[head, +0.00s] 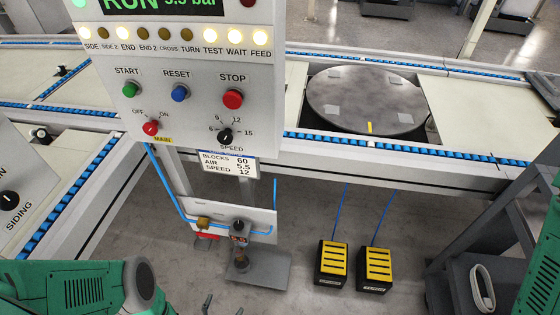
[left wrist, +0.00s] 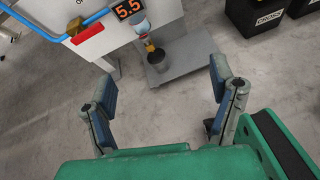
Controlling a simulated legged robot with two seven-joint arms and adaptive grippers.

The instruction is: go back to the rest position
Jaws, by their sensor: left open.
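My left arm (head: 95,287) comes in at the lower left of the head view.
The control panel (head: 190,95) stands in front, its display reading RUN. Conveyor rails (head: 430,152) and a round turntable (head: 366,98) lie behind it. Two yellow-topped pedals (head: 333,259) (head: 376,262) stand on the floor. A dark cart (head: 470,250) stands at right; a siding panel (head: 15,190) at left.

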